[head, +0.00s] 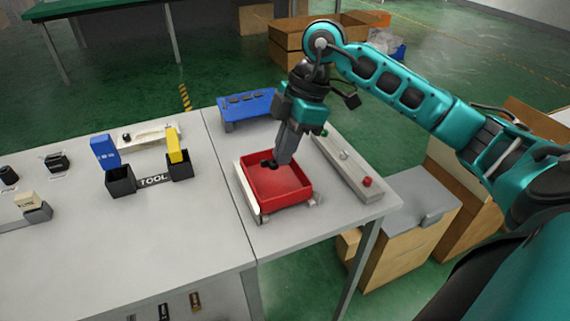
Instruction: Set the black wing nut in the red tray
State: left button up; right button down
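The red tray (290,203) sits near the front edge of the right table. My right gripper (281,160) reaches down from above over the back part of the tray. Its grey fingers look close together, and the small black wing nut (268,165) shows at the left of their tips, seemingly gripped. The fingers hide part of the nut, and I cannot tell whether it touches the tray floor. My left gripper is not in view.
A blue rack (248,107) stands behind the tray. A grey strip with a red knob (367,182) lies to its right. On the left table are black holders (121,181) with blue and yellow pieces and a TOOL label. Clear table lies in front of them.

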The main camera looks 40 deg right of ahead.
aim_at(279, 180)
pick_arm(q)
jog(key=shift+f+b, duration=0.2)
jog(key=shift+b, duration=0.1)
pick_arm(e)
jog(key=shift+f, duration=1.85)
jog(key=shift+f, duration=0.15)
jog(key=c, duration=1.3)
grip_release()
pick_arm(q)
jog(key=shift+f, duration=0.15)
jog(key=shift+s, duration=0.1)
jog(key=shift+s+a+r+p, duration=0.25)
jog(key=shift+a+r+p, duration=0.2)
jog(key=shift+p, duration=0.75)
pick_arm(e)
jog(key=v, duration=1.2)
jog(key=shift+s, duration=0.1)
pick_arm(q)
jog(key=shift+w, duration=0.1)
